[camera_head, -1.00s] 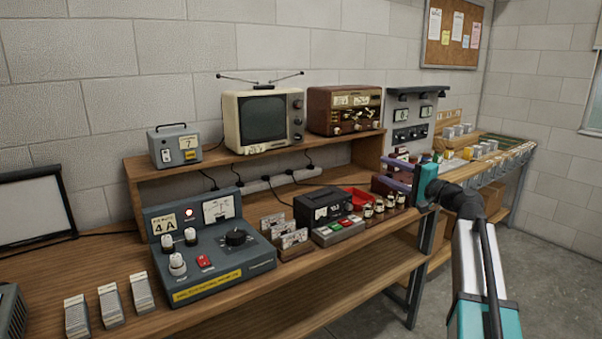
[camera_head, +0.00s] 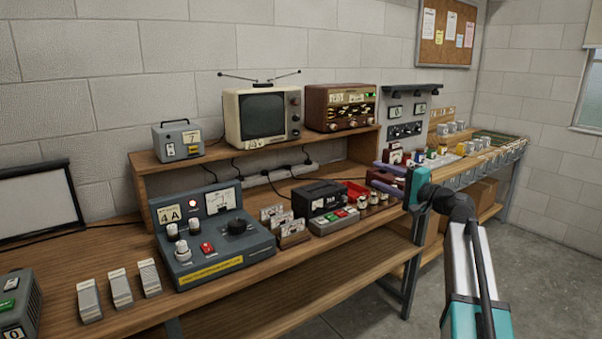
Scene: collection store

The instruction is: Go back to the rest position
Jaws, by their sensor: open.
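My gripper (camera_head: 376,173) is at the right of the view, in front of the right end of the wooden bench (camera_head: 300,252). Its two purple fingers point left and stand apart, with nothing seen between them. Behind the fingers are small bottles and a red tray (camera_head: 357,190); I cannot tell how far the fingers are from them.
The bench holds a grey control unit marked 4A (camera_head: 212,236), a black device (camera_head: 319,198), card holders (camera_head: 282,220) and grey blocks (camera_head: 120,288). A television (camera_head: 262,116) and a brown radio (camera_head: 341,107) stand on the shelf. Grey floor (camera_head: 540,260) is clear at the right.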

